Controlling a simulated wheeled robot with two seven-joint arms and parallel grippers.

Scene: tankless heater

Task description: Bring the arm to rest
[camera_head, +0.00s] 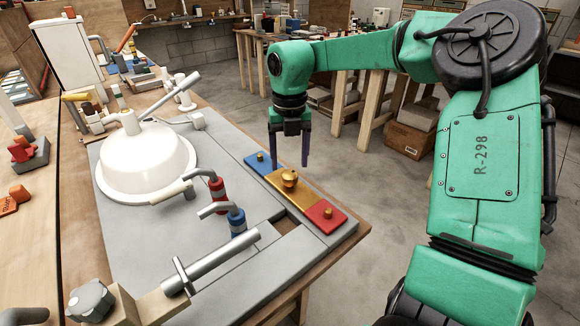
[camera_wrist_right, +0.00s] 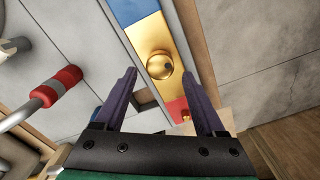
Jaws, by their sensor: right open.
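My right arm (camera_head: 492,160) is green and comes in from the right side of the head view, bent over towards the bench. Its gripper (camera_head: 290,160) points down above the strip of blue, gold and red plates at the bench's right edge. The gripper is open and empty, with its two dark fingers apart. In the right wrist view the fingers (camera_wrist_right: 162,95) stand on either side of the line to the gold plate's round knob (camera_wrist_right: 160,65), which lies beyond the fingertips. I cannot tell the exact gap between fingers and plate. My left gripper is not in view.
The wooden bench (camera_head: 345,232) carries a white dome (camera_head: 147,163) with a lever, red and blue pipe handles (camera_head: 236,221), and a metal rod (camera_head: 222,262) at the front. Back tables (camera_head: 375,75) stand beyond. The concrete floor (camera_head: 350,170) right of the bench is clear.

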